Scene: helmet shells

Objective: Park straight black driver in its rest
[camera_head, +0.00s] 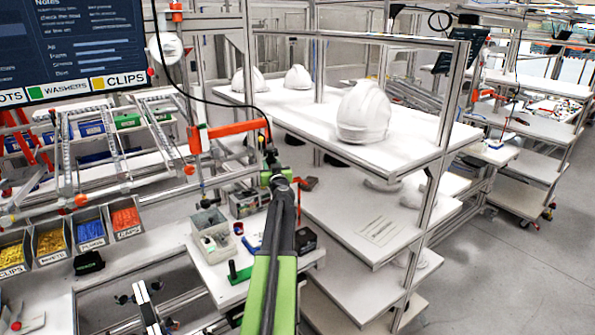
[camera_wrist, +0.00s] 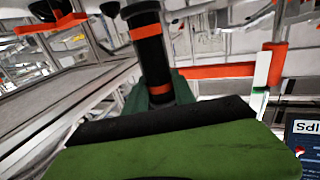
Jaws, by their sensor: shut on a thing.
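The straight black driver (camera_wrist: 152,58) stands out from my gripper (camera_wrist: 158,97) in the wrist view, a black cylinder with orange bands. My gripper is shut on its lower part. In the head view my gripper (camera_head: 275,172) is at the far end of my green and black arm, with a small dark part of the driver (camera_head: 270,155) above it. An orange bracket arm (camera_head: 236,127) reaches from the left to just above and beside the driver. Orange bars also show in the wrist view (camera_wrist: 217,71). I cannot tell which part is the driver's rest, or whether the driver touches it.
A white shelf (camera_head: 300,120) with several white helmet shells (camera_head: 364,112) stands to the right. Below my gripper, a small bench holds a grey bin (camera_head: 209,222) and a green-handled tool (camera_head: 240,272). Part bins (camera_head: 88,228) are at left. The floor at right is clear.

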